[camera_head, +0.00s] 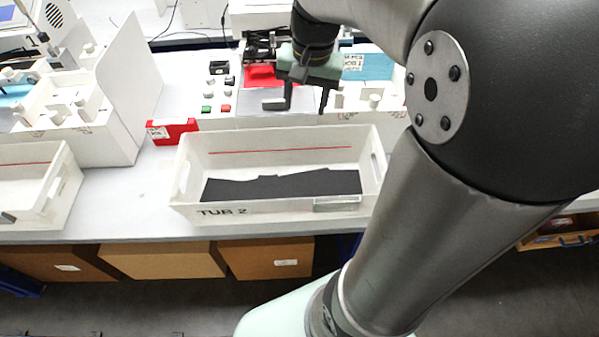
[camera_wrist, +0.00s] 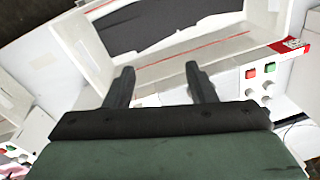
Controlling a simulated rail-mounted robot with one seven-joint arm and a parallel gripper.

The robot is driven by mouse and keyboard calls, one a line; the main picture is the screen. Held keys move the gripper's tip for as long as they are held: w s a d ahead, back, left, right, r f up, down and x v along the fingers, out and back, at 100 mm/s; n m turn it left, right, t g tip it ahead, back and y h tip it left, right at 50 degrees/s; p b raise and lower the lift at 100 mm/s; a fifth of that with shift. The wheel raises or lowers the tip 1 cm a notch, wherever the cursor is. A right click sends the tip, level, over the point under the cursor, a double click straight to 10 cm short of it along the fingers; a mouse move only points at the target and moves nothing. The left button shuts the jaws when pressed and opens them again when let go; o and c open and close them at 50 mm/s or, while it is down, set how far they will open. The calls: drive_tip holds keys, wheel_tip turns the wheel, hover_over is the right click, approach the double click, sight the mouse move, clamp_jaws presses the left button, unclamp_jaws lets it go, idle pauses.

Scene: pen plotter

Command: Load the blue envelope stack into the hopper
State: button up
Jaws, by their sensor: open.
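My gripper (camera_head: 300,102) is open and empty, above the white machine just behind the tub. In the wrist view its two dark fingers (camera_wrist: 160,72) stand apart with nothing between them. A flat blue surface (camera_head: 372,66) lies on the machine to the right of my gripper, partly hidden by my arm; I cannot tell whether it is the blue envelope stack. I cannot clearly make out the hopper. A red part (camera_head: 262,76) and a grey plate (camera_head: 255,112) show on the machine to the left of and below my gripper.
White tub marked TUB 2 (camera_head: 225,206) stands in front, holding only a dark sheet (camera_head: 285,186); its rim also shows in the wrist view (camera_wrist: 225,45). A red labelled block (camera_head: 174,131) and push buttons (camera_head: 207,109) sit left. Another tub (camera_head: 50,200) stands farther left.

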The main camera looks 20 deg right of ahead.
drive_tip(key=s+a+f+n, duration=0.3)
drive_tip(key=s+a, duration=0.1)
drive_tip(key=s, duration=0.3)
drive_tip(key=s+a+f+n, duration=0.3)
drive_tip(key=s+f+n, duration=0.1)
drive_tip(key=s, duration=0.3)
drive_tip(key=shift+a+h, duration=0.3)
drive_tip(key=shift+a, duration=0.1)
